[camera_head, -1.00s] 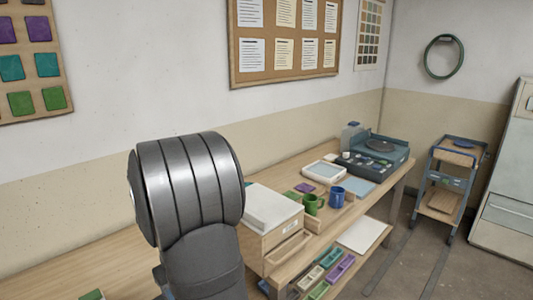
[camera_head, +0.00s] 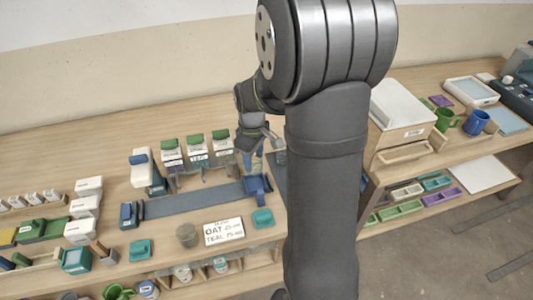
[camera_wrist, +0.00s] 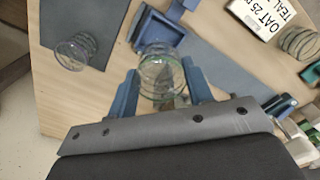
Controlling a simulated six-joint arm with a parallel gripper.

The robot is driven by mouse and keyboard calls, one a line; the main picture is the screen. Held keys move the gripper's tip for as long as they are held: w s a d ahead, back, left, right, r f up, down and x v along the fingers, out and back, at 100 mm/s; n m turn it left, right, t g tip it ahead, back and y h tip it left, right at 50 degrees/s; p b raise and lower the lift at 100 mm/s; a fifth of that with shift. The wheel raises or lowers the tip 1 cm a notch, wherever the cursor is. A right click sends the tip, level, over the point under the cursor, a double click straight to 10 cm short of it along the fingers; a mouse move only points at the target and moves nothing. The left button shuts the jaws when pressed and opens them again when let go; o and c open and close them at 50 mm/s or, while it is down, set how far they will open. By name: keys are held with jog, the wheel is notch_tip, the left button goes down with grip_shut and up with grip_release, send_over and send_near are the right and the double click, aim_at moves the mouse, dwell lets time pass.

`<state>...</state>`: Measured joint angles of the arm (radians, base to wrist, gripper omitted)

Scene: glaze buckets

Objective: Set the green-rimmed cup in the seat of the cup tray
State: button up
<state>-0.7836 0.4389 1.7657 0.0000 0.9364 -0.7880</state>
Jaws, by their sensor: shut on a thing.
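The clear cup (camera_wrist: 160,72) with greenish rings sits between the blue fingers of my gripper (camera_wrist: 160,82) in the wrist view. The gripper is shut on it. The blue cup tray (camera_wrist: 165,35) is just beyond the held cup, and the cup covers part of it. I cannot tell whether cup and tray touch. In the head view my gripper (camera_head: 260,155) is above and close to the blue tray (camera_head: 258,188). The held cup is hard to make out there.
Another clear cup (camera_wrist: 75,52) stands on a dark mat to the left in the wrist view. A ringed cup (camera_wrist: 300,42) stands at right near the lettered card (camera_wrist: 262,17). In the head view, green-topped containers (camera_head: 196,150) stand left of my gripper, and a white-topped box (camera_head: 403,103) is at right.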

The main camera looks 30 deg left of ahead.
aim_at(254, 171)
jog(key=shift+f, duration=3.35)
jog(key=shift+f, duration=0.3)
jog(key=o, duration=0.8)
jog(key=shift+o, duration=0.2)
jog(key=shift+r, duration=3.5)
jog(key=shift+f, duration=0.1)
